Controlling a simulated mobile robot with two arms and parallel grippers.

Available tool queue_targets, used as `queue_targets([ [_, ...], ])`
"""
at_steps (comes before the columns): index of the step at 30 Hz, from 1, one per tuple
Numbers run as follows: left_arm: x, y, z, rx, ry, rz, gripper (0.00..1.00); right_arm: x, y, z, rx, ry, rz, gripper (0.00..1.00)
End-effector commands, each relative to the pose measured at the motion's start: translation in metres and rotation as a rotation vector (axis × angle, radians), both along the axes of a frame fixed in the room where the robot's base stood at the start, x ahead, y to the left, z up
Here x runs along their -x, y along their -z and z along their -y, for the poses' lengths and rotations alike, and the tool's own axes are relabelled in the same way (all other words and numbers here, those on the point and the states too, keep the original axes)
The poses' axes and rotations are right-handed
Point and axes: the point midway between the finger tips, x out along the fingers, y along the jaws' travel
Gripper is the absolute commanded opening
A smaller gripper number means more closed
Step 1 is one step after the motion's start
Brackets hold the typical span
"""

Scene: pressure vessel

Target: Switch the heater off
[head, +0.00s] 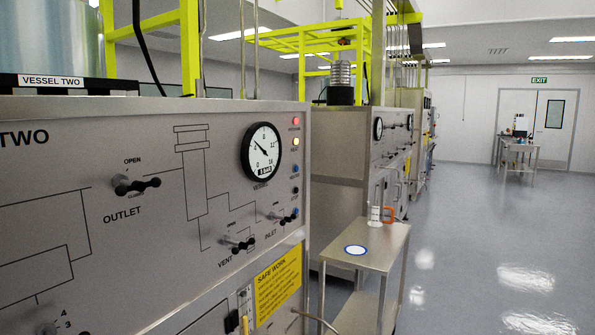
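The steel control panel of vessel two (150,235) fills the left and middle of the head view. At its right edge is a column of small lights and buttons: a red light (295,121), a lit amber light (295,141), a blue button (295,168) and a dark button (295,190). Their labels are too small to read surely, so I cannot tell which one is the heater switch. A round dial gauge (262,152) sits left of the column. Neither of my grippers is in view.
Black handles for outlet (137,184), vent (238,244) and inlet (284,216) stick out from the panel. A steel side table (380,240) with a blue-rimmed white disc (356,250) stands right of it. Open grey floor (480,250) lies at the right.

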Motion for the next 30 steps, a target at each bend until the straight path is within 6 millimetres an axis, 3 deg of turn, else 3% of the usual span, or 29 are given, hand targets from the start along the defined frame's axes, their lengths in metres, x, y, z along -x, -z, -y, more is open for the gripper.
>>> queue_targets([
  [1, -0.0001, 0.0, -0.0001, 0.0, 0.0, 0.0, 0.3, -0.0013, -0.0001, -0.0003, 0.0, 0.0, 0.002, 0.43],
  [7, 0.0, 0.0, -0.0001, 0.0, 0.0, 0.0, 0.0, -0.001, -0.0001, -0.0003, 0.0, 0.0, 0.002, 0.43],
  [30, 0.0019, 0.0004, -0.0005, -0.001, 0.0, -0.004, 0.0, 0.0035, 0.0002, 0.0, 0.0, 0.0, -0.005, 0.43],
])
